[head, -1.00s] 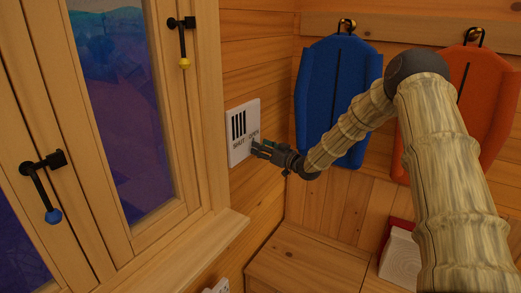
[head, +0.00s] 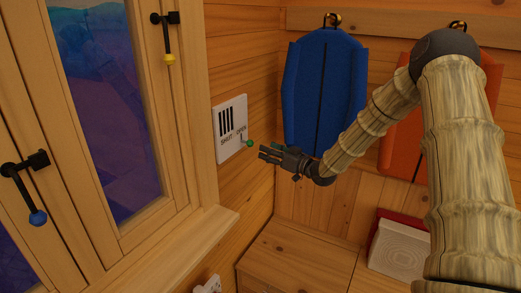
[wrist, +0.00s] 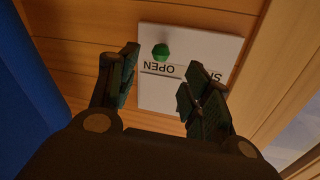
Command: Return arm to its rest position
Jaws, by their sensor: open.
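My gripper (head: 268,152) is open and empty in the head view, a little to the right of the vent panel on the log wall. In the wrist view my gripper (wrist: 157,88) shows its two fingers spread apart in front of that panel. The white vent panel (head: 229,146) has dark slots and the words SHUT and OPEN. A green knob (head: 250,143) sits at the OPEN side, just off the fingertips. The green knob (wrist: 161,50) also shows in the wrist view on the panel (wrist: 205,45), with clear space between the fingers and it.
A window (head: 110,110) with yellow and blue knobbed handles is on the left. A blue padded board (head: 310,100) and an orange one (head: 400,140) hang on hooks behind my arm. A wooden chest (head: 295,262) and a white-and-red box (head: 398,250) stand below.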

